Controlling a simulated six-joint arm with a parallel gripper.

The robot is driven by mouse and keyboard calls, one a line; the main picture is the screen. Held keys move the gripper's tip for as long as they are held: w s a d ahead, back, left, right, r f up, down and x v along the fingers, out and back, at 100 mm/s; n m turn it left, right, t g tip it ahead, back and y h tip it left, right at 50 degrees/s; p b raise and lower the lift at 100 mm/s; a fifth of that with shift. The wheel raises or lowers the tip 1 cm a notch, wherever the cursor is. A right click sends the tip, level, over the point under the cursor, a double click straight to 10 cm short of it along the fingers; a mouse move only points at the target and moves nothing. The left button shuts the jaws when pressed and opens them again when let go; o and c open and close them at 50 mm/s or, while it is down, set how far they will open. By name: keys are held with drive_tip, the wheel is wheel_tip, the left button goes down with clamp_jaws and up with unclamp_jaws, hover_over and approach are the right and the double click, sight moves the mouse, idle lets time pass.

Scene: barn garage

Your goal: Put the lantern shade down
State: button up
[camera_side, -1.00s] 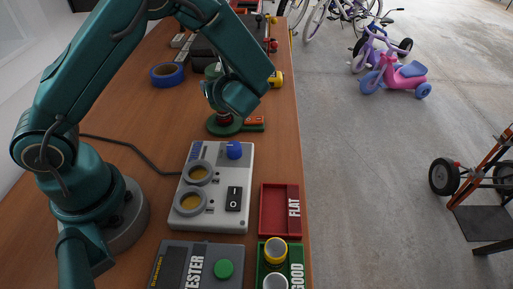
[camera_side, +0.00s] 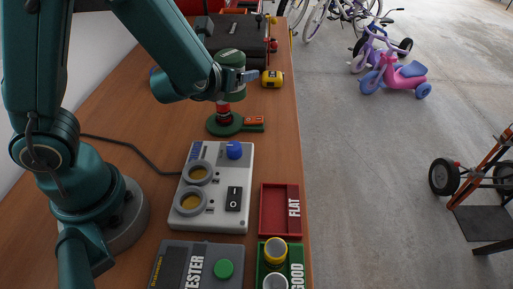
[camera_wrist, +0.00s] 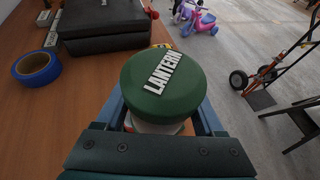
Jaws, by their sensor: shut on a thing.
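The lantern shade (camera_side: 231,60) is a green cap over a pale lower part, and "LANTERN" is written on its top in the wrist view (camera_wrist: 160,85). My gripper (camera_side: 238,78) is shut on it, with a finger on either side in the wrist view.
A dark case (camera_side: 240,36) lies behind the lantern and a yellow object (camera_side: 272,78) to its right. Blue tape (camera_wrist: 38,68) lies left. The grey switch box (camera_side: 216,185), tester (camera_side: 195,265), red FLAT tray (camera_side: 272,222) and green GOOD tray (camera_side: 297,252) are nearer, by the table's right edge.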

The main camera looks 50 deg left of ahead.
drive_tip(key=d, duration=0.1)
hover_over(285, 144)
drive_tip(key=shift+m+t+h, duration=0.3)
drive_tip(key=shift+m+h, duration=0.1)
wheel_tip(285, 144, down, 7)
drive_tip(key=shift+r, duration=0.15)
drive_tip(key=shift+f, duration=1.95)
drive_tip(key=shift+f, duration=0.2)
drive_tip(key=o, duration=1.4)
drive_tip(key=shift+o, duration=0.2)
